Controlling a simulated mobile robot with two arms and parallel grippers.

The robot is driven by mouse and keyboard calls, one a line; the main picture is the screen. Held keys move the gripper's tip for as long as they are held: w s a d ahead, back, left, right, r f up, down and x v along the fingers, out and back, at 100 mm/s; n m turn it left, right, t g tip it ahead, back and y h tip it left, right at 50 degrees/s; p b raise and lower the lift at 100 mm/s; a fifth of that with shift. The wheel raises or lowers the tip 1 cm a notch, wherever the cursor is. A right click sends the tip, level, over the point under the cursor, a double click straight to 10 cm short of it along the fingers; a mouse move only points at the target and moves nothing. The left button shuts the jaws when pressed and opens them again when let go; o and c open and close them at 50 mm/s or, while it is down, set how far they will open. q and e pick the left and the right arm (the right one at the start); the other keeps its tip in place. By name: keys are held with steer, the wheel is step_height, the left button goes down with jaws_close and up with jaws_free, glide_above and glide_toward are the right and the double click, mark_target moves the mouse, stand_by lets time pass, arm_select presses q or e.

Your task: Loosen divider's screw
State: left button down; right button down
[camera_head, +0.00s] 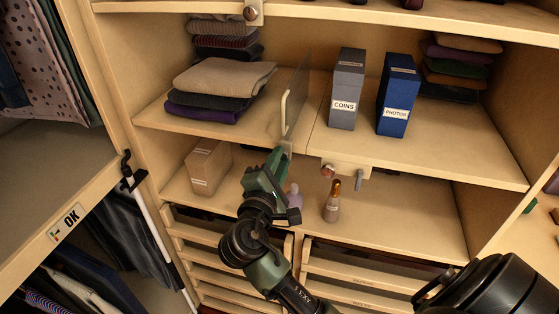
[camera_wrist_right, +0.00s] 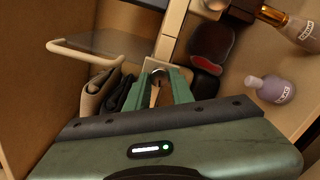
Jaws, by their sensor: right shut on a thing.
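The divider (camera_head: 296,98) is a thin see-through panel with a pale handle, standing upright on the middle shelf. It also shows in the right wrist view (camera_wrist_right: 105,45). A pale clamp (camera_wrist_right: 152,66) sits at the shelf's front edge below it. My right gripper (camera_head: 279,160) is at this clamp, under the divider's front end. In the right wrist view its green fingers (camera_wrist_right: 157,88) are shut on a small coppery piece, which looks like the divider's screw (camera_wrist_right: 156,96). The fingers hide much of it in the head view. My left gripper is not in view.
A grey COINS box (camera_head: 346,90) and a blue PHOTOS box (camera_head: 397,96) stand right of the divider, folded clothes (camera_head: 225,78) left. Below are a cardboard box (camera_head: 208,166), a purple bottle (camera_head: 293,196) and an amber bottle (camera_head: 332,203). Another bracket with a screw (camera_head: 328,171) is to the right.

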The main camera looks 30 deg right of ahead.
steer(key=n, duration=1.1)
steer(key=shift+f, duration=0.15)
steer(key=shift+s+n, duration=0.1)
steer(key=shift+n, duration=2)
steer(key=c, duration=1.2)
jaws_free()
